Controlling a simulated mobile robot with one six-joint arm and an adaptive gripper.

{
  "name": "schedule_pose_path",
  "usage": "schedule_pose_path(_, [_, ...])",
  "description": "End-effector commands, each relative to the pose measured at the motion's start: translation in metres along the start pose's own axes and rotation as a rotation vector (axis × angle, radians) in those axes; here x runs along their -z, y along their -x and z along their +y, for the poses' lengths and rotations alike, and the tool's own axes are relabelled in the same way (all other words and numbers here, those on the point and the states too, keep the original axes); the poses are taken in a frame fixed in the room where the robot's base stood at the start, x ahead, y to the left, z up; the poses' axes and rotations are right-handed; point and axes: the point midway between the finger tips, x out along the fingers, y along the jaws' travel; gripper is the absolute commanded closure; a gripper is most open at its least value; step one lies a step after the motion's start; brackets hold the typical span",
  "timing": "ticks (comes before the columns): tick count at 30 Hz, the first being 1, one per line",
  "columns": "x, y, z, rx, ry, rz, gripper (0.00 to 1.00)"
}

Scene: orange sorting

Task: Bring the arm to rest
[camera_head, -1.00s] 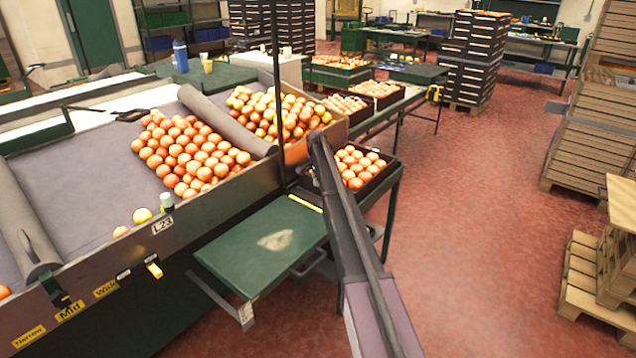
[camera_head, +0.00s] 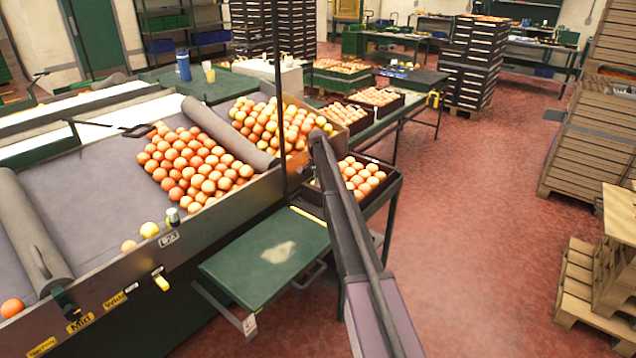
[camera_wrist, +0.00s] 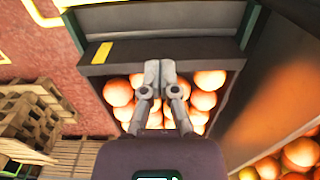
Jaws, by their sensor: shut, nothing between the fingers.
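My arm reaches forward from the bottom of the head view, its far end in front of a dark crate of oranges (camera_head: 383,160) on a green stand. My gripper (camera_wrist: 160,66) shows in the wrist view with its two fingers together and nothing between them. It is over the same crate, whose dark wall (camera_wrist: 190,53) carries a yellow strip. Oranges (camera_wrist: 119,93) lie on both sides of the fingers. I cannot tell how far the fingertips are above them. In the head view the gripper itself is hidden or too small to tell.
A sloping sorting table (camera_head: 85,198) with a pile of oranges (camera_head: 190,165) stands at the left. A green shelf (camera_head: 270,262) juts out in front. Wooden pallets (camera_head: 578,300) stand at the right; red floor between is clear.

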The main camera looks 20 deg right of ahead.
Motion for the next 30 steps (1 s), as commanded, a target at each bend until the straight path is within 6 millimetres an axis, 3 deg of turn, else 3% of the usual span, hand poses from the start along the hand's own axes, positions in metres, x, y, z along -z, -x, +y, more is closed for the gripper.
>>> schedule_pose_path(11, [0.0, 0.0, 0.001, 0.0, 0.0, 0.0, 1.0])
schedule_pose_path(16, [-0.015, 0.004, 0.013, 0.0, 0.025, 0.0, 1.0])
schedule_pose_path(23, [-0.075, 0.017, 0.053, 0.0, 0.137, 0.0, 1.0])
schedule_pose_path(30, [-0.16, 0.034, 0.115, 0.0, 0.315, 0.0, 1.0])
